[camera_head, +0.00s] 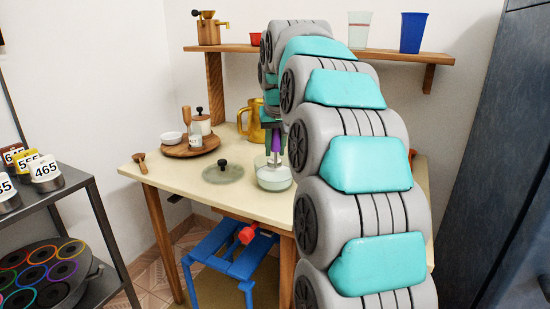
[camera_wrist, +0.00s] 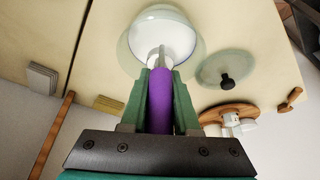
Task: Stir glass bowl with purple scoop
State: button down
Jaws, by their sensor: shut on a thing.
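The glass bowl (camera_head: 274,182) stands on the table and holds a whitish content. It also shows in the wrist view (camera_wrist: 190,40), straight beyond the fingers. My gripper (camera_wrist: 160,95) is shut on the purple handle of the scoop (camera_wrist: 160,108). In the head view the scoop (camera_head: 276,140) hangs upright over the bowl, its lower end reaching into the bowl's opening. The scoop's tip is hard to make out against the white content. My arm covers the right part of the table in the head view.
A glass lid (camera_head: 222,172) with a black knob lies left of the bowl. A round wooden tray (camera_head: 175,149) with jars and a white bowl sits at the back left. A yellow pitcher (camera_head: 250,122) stands behind. A shelf (camera_head: 225,48) runs above.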

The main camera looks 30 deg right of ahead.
jog(key=shift+r+p, duration=0.35)
jog(key=shift+r, duration=2.65)
